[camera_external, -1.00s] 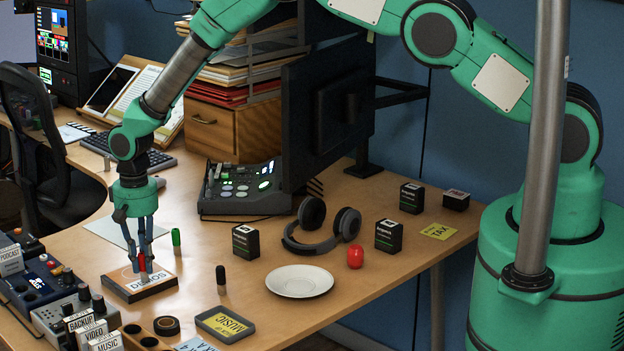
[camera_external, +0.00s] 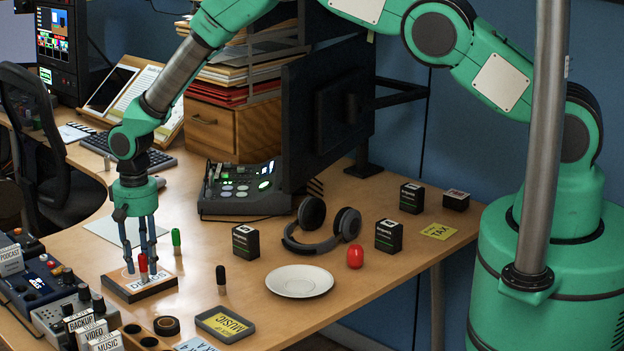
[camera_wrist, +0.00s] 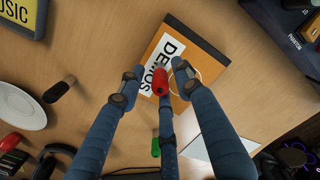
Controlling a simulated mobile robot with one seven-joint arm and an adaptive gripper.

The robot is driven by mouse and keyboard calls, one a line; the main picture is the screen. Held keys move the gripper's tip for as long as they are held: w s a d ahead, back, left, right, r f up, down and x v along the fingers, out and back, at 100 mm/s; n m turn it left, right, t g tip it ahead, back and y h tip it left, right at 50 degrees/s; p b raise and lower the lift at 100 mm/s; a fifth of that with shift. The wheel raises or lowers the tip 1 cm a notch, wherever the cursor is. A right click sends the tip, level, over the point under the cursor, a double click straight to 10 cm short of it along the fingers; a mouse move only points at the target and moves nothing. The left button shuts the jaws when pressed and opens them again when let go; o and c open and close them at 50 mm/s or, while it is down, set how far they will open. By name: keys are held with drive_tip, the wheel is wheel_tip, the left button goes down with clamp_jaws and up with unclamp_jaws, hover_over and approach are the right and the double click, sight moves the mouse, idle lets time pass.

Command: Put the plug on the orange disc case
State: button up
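The orange disc case (camera_external: 150,287), labelled DEMOS, lies flat on the desk at the left. It also shows in the wrist view (camera_wrist: 208,60). A small red plug (camera_external: 143,264) stands upright on top of the case; in the wrist view the red plug (camera_wrist: 160,84) is between my fingers. My gripper (camera_external: 140,268) is directly over the case with its fingers spread around the plug. In the wrist view my gripper (camera_wrist: 155,80) shows clear gaps between the fingertips and the plug, so it is open.
A green plug (camera_external: 176,240) and a black plug (camera_external: 221,278) stand near the case. Consoles and label blocks (camera_external: 80,325) crowd the left front.

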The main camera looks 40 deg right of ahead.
sight(142, 254)
wheel_tip(142, 254, up, 12)
idle(0.6)
idle(0.5)
